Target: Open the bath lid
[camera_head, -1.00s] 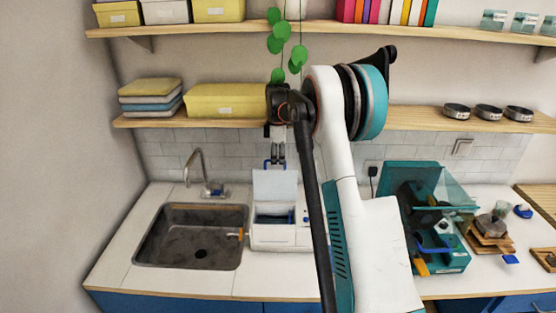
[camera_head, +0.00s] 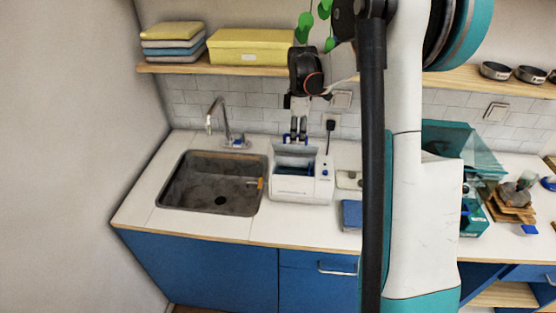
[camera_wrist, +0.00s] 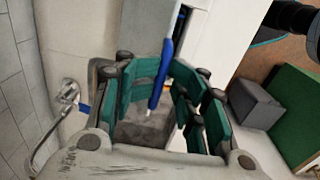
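The bath, a white box (camera_head: 301,189), stands on the counter right of the sink. Its top is open in the head view, with a dark blue inside showing. The pale lid (camera_head: 283,151) stands raised at the back, seen only in part. A blue handle (camera_head: 291,140) is at its top edge. My gripper (camera_head: 298,132) points down at this handle, behind the opening. In the wrist view, the blue handle bar (camera_wrist: 163,68) runs between the green finger pads of my gripper (camera_wrist: 170,95). The pads are spread apart; contact with the bar is unclear.
The sink (camera_head: 212,182) with its tap (camera_head: 216,115) lies left of the bath. A blue pad (camera_head: 352,214) lies to its right, and a teal machine (camera_head: 470,150) farther right. A wooden shelf (camera_head: 240,70) runs above. The counter front is clear.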

